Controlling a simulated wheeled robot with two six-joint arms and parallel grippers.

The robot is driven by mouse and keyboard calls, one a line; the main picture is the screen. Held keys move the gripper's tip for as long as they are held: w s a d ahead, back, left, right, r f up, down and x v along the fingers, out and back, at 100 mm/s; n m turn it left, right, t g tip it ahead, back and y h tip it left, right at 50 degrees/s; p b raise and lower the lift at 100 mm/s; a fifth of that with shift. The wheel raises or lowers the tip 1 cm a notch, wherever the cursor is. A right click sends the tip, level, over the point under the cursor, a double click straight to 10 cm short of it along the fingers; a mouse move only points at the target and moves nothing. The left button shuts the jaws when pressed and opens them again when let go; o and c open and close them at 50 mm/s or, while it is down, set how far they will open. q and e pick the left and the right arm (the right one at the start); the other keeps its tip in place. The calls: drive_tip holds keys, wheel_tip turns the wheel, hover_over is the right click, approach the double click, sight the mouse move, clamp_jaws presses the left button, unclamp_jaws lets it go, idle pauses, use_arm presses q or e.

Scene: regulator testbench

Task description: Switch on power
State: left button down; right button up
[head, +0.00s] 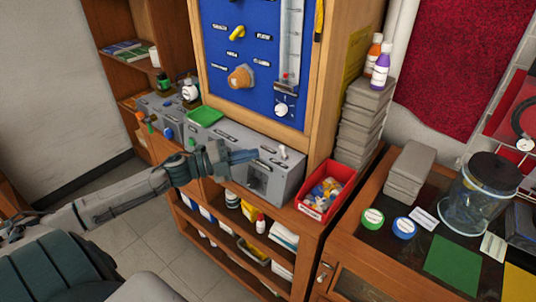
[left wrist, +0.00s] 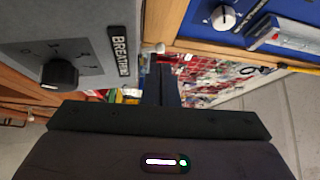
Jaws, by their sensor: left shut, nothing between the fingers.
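A long grey control box (head: 228,145) stands on the wooden shelf below the blue panel, with black labels too small to read in the head view. A small white toggle-like switch (head: 283,152) stands on its top near the right end; I cannot read which switch it is. My left gripper (head: 245,157) is shut and empty, its fingers pointing right over the box, to the left of that switch. In the left wrist view the closed fingers (left wrist: 161,82) point at a small white piece (left wrist: 160,48).
The blue panel (head: 225,65) with knobs and a gauge tube rises behind the box. A red bin (head: 325,190) of small parts sits right of it, with stacked grey blocks (head: 366,125) behind. A green tray (head: 205,115) lies on the box's left part.

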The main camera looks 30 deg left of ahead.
sight(268, 158)
use_arm(q)
drive_tip(key=shift+x, duration=0.75)
drive_tip(key=shift+p+x, duration=0.7)
drive_tip(key=shift+x, duration=0.65)
drive_tip(key=shift+w+d+p, duration=0.3)
drive_tip(key=shift+w+d, duration=0.1)
drive_tip(key=shift+w, duration=0.2)
drive_tip(key=shift+r, duration=0.1)
drive_tip(key=shift+d+r+m+p, duration=0.1)
drive_tip(key=shift+m+p, duration=0.2)
drive_tip(key=shift+p, duration=0.2)
